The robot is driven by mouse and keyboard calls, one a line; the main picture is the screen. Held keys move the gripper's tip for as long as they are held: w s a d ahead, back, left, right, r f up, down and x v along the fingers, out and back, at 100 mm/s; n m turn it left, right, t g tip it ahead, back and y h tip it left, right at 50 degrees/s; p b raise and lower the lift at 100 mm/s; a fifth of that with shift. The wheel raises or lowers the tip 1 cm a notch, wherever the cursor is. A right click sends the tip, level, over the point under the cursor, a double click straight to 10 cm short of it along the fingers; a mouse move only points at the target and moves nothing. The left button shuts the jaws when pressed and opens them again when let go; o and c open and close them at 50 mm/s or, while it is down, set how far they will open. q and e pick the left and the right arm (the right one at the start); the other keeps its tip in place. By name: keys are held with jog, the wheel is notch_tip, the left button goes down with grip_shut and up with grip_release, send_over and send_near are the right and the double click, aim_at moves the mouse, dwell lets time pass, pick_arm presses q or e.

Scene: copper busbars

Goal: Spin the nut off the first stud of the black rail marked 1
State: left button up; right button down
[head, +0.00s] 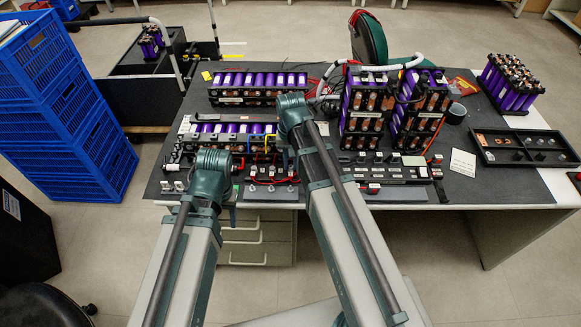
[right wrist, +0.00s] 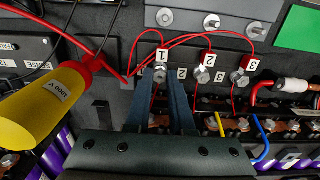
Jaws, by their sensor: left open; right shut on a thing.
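The black rail (right wrist: 192,72) crosses the right wrist view, with three studs beside white tags 1, 2 and 3. The nut on stud 1 (right wrist: 160,73) is a grey hex nut below tag 1 (right wrist: 162,56). My right gripper (right wrist: 166,84) is shut on this nut, its two dark fingertips on either side. Stud 2 (right wrist: 201,75) and stud 3 (right wrist: 239,77) carry similar nuts, apart from my fingers. In the head view the rail (head: 270,194) lies near the table's front edge. My left gripper (head: 233,207), mostly hidden by its arm, is open left of the rail.
Red wires loop over the studs. A yellow-and-red handled tool marked 1000 V (right wrist: 44,103) lies left of my fingers. Battery blocks (head: 365,112) and a black parts tray (head: 525,148) stand to the right.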

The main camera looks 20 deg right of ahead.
jog(key=n, duration=0.5)
jog(key=shift+r, duration=0.1)
jog(key=n, duration=0.4)
jog(key=shift+n, duration=0.4)
jog(key=c, duration=1.1)
grip_release()
